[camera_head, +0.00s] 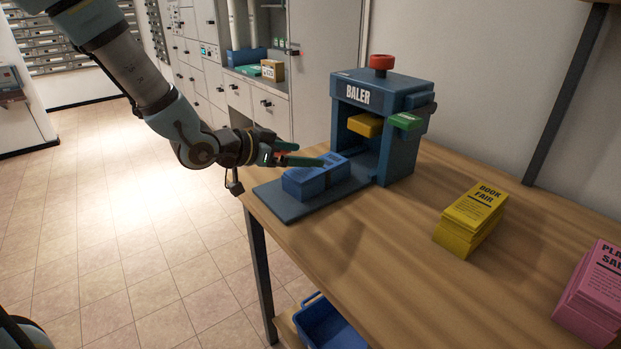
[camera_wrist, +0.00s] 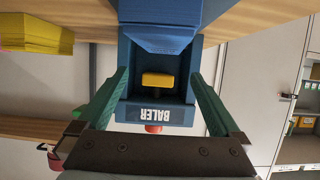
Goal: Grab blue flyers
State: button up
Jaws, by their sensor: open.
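My gripper (camera_head: 306,158) reaches in from the left at the stack's upper left edge. In the wrist view, which is upside down, my open gripper (camera_wrist: 160,90) has its two green fingers wide apart. The blue flyers (camera_wrist: 160,28) appear between and ahead of the fingertips, with nothing held. In the head view the fingers overlap the stack's far side, so I cannot tell whether they touch it.
Yellow book fair flyers (camera_head: 471,216) stand on the wooden table (camera_head: 340,270) to the right, and pink flyers (camera_head: 597,285) at the far right. The baler has a yellow press block (camera_head: 365,125) and red knob (camera_head: 381,63). A blue bin (camera_head: 328,325) sits below.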

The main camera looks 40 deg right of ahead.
aim_at(333, 159)
jog(key=shift+x, duration=1.15)
jog(key=shift+f+p+x, duration=0.15)
jog(key=shift+p+x, duration=0.3)
jog(key=shift+x, duration=1)
jog(key=shift+f+p+x, duration=0.2)
jog(key=shift+p+x, duration=0.25)
jog(key=shift+x, duration=1)
jog(key=shift+w+a, duration=0.1)
jog(key=shift+c, duration=0.2)
grip_shut()
